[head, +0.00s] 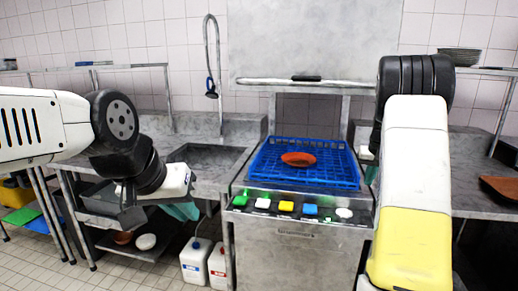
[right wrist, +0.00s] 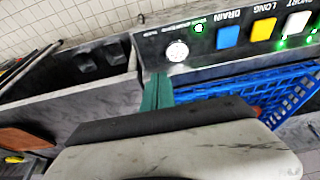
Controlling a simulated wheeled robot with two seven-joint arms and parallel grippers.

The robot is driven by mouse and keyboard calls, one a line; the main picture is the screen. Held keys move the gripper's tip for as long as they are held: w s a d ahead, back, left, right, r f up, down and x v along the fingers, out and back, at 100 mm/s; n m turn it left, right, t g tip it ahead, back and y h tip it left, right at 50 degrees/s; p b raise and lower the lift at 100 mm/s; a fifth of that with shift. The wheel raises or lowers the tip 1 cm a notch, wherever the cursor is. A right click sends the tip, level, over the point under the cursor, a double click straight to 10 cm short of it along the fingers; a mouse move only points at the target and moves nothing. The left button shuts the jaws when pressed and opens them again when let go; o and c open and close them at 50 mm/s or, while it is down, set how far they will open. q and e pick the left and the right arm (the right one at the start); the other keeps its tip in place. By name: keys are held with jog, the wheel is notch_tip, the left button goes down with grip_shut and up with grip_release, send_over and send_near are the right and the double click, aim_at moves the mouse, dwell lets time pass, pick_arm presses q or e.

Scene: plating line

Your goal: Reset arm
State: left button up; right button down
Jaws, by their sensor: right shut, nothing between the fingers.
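My left gripper (head: 183,210) hangs in front of the sink counter on the left; only its teal fingers show partly, so I cannot tell whether it is open or shut. My right gripper shows in the right wrist view (right wrist: 158,92) with its green fingers together and nothing between them. It is close to the control panel (right wrist: 205,45). In the head view my right arm mostly hides it; a bit of teal (head: 371,175) shows beside the machine's right edge.
A blue rack (head: 256,176) on the dishwasher (head: 297,255) holds a reddish-brown dish (head: 298,159). Coloured buttons line the panel below the rack. A sink (head: 205,160) is left of it, with white jugs (head: 196,262) on the floor. A brown tray (head: 500,187) lies on the right counter.

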jog(key=s+a+r+n+t+y, duration=0.1)
jog(key=s+a+r+t+y, duration=0.15)
jog(key=s+a+r, duration=1.25)
jog(key=s+a+f+n, duration=0.1)
jog(key=s+a, duration=0.4)
jog(key=s, duration=0.5)
jog(key=s+a+f+n, duration=0.1)
jog(key=s+a, duration=0.3)
jog(key=s, duration=0.6)
jog(key=shift+a+f, duration=0.35)
jog(key=shift+f, duration=0.4)
